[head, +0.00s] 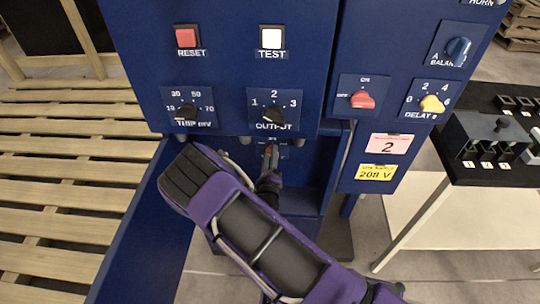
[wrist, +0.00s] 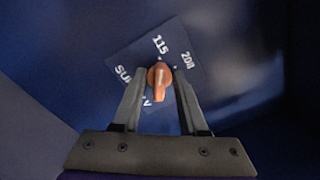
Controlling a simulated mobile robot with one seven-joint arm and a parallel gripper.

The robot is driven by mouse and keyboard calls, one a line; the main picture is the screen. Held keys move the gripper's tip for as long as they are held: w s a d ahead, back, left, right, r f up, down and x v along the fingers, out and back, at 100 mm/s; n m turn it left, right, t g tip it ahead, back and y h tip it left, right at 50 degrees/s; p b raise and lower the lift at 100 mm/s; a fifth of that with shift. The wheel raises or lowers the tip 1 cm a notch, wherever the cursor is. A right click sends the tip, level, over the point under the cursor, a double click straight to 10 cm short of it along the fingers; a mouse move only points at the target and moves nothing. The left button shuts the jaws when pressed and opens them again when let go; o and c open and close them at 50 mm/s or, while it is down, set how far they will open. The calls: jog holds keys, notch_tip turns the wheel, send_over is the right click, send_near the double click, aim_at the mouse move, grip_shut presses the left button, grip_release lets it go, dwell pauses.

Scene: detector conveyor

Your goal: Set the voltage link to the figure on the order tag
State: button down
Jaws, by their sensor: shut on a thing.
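The voltage link is an orange-brown knob (wrist: 159,84) on a blue plate (wrist: 128,60) marked SUPPLY V, with 115 and what looks like 208 beside it. My gripper (wrist: 158,90) has a finger on each side of the knob and is shut on it. I cannot tell for sure which figure the knob points to. In the head view my gripper (head: 269,176) reaches into a recess under the OUTPUT dial, and the knob (head: 268,149) shows only in part. The yellow order tag (head: 376,173) reads 208 V.
A pink tag (head: 388,145) reads 2. A red switch (head: 362,99) and yellow DELAY knob (head: 431,104) are at right. Recess walls stand close around my gripper.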

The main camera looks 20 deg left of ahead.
jog(key=m, duration=0.3)
jog(key=m+p, duration=0.1)
jog(key=m, duration=0.3)
jog(key=m+p, duration=0.1)
jog(key=m, duration=0.2)
jog(key=shift+d+m, duration=0.3)
jog(key=shift+m, duration=0.1)
dwell(0.4)
jog(key=c, duration=0.8)
grip_release()
jog(key=shift+r, duration=0.1)
jog(key=p+v, duration=0.1)
jog(key=v, duration=1.6)
jog(key=shift+s+p, duration=0.25)
jog(key=shift+p, duration=0.1)
